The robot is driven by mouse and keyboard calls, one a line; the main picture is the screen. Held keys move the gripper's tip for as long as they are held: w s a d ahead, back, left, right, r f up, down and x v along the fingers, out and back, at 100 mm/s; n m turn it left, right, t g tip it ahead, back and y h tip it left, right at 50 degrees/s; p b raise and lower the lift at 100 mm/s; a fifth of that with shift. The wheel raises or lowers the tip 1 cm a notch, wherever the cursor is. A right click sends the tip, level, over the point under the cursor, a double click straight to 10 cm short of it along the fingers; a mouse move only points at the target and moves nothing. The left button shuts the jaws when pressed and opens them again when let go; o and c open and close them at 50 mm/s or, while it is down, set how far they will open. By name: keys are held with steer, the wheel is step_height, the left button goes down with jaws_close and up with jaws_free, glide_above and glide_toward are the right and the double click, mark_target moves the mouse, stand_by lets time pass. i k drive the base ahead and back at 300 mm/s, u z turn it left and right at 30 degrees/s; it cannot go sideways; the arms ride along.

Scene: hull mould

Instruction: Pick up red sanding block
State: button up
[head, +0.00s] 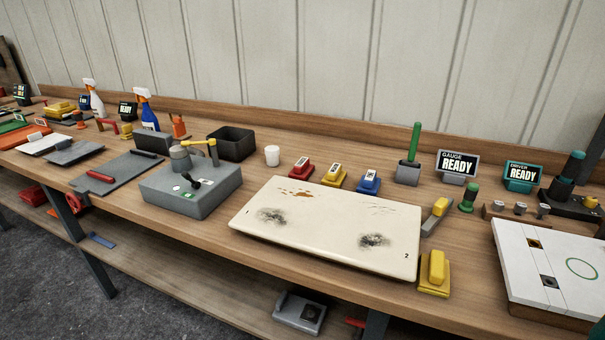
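The red sanding block (301,170) sits upright on the wooden bench behind the cream panel (325,226), with a pale label on its top. It is the leftmost of a row of three similar blocks, with a yellow block (334,176) and a blue block (368,183) to its right. It stands apart from the yellow block and nothing covers it. My gripper is not in view.
A white cup (272,155) and a black open bin (231,142) stand left of the red block. A grey box with a lever (190,190) sits front left. A green-handled tool (411,155) stands right of the blue block. The wall is close behind.

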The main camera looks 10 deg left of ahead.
mark_target(301, 171)
steer(key=z, duration=2)
steer(key=k, duration=1.6)
steer(key=u, duration=1.95)
steer(key=i, duration=0.8)
steer(key=u, duration=0.15)
